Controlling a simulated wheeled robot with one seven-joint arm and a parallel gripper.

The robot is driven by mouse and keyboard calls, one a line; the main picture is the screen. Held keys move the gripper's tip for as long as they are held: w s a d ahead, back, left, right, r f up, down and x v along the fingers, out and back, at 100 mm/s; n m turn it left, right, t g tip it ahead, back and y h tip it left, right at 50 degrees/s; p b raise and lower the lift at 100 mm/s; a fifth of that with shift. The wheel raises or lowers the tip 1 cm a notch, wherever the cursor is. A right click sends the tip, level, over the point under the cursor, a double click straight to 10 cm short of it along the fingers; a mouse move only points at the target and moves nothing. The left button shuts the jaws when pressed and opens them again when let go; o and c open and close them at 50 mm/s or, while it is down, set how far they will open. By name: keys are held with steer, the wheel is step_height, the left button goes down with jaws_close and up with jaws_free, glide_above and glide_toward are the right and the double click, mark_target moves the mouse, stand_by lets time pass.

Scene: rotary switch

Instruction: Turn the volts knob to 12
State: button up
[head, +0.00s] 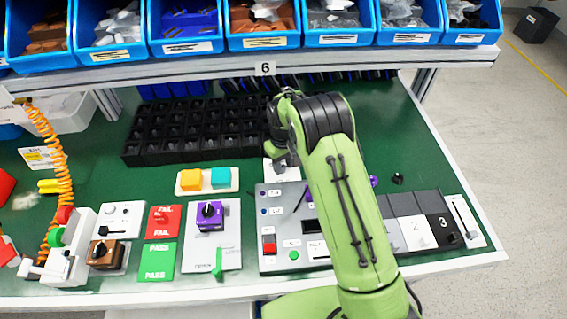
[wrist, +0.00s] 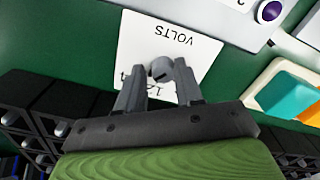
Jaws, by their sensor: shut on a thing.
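The volts knob (wrist: 160,69) is a small grey round knob on a white plate (wrist: 197,50) marked "VOLTS", which appears upside down in the wrist view. My gripper (wrist: 159,78) has its two grey fingers on either side of the knob and is shut on it. A "12" shows on the plate near the left finger; the other scale marks are partly hidden by the fingers. In the head view the plate (head: 270,174) is partly visible behind my green arm, and the knob cannot be made out there.
A grey control panel (head: 270,210) lies just in front of the plate. Orange and teal buttons (head: 207,180) sit to its left. A black compartment tray (head: 190,130) stands behind and left. Blue bins (head: 264,25) hang overhead on a shelf.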

steer(key=n, duration=0.5)
steer(key=shift+s+a+f, duration=0.1)
steer(key=shift+s+a, duration=0.1)
steer(key=shift+a, duration=0.2)
steer(key=shift+f+n+b, duration=0.1)
steer(key=shift+n+b, duration=0.2)
steer(key=shift+n, duration=0.9)
steer(key=shift+c, duration=0.2)
steer(key=shift+s+d, duration=0.1)
jaws_close()
steer(key=shift+d, duration=0.1)
steer(key=o, duration=0.9)
jaws_free()
steer(key=shift+r, duration=0.2)
steer(key=shift+o, duration=0.2)
steer(key=shift+r, duration=0.25)
step_height(320, 180, up, 15)
steer(key=p, duration=0.3)
